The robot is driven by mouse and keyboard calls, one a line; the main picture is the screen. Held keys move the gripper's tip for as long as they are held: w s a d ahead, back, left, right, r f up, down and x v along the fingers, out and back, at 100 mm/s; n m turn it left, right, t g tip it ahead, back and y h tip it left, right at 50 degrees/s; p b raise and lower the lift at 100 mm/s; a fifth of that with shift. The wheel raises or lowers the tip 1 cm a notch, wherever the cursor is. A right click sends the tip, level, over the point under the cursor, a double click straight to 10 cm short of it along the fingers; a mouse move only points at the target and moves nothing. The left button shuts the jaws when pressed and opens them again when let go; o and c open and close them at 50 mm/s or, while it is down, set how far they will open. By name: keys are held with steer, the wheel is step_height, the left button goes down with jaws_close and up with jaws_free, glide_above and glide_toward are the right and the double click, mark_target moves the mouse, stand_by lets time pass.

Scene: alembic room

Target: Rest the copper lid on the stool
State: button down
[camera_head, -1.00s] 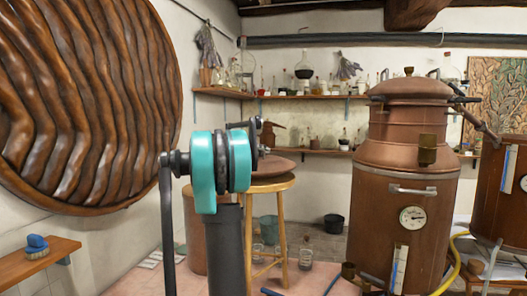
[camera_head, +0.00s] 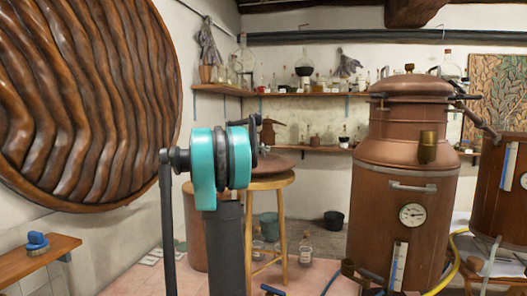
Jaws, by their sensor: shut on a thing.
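The copper lid (camera_head: 280,164), a shallow reddish-brown dome, is at the top of the wooden stool (camera_head: 272,183). Its left part is hidden behind my teal arm joint. It looks level and low over the seat; I cannot tell whether it touches. The stool is round-topped with light wooden legs. Only a small dark part of my gripper (camera_head: 257,146) shows, just above the lid's middle. It is shut on the lid, but its fingertips are mostly hidden.
A large copper still (camera_head: 405,210) stands right of the stool, with another copper vessel (camera_head: 504,200) beyond it. Wall shelves (camera_head: 330,94) hold glassware. A big carved wooden disc (camera_head: 85,100) and a shelf with a blue brush (camera_head: 37,242) are at left. A dark bucket (camera_head: 334,221) stands behind.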

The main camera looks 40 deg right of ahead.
steer(key=shift+f, duration=0.15)
steer(key=shift+f, duration=0.6)
steer(key=shift+f, duration=0.2)
stand_by(0.9)
steer(key=c, duration=1.6)
jaws_free()
steer(key=v, duration=1.2)
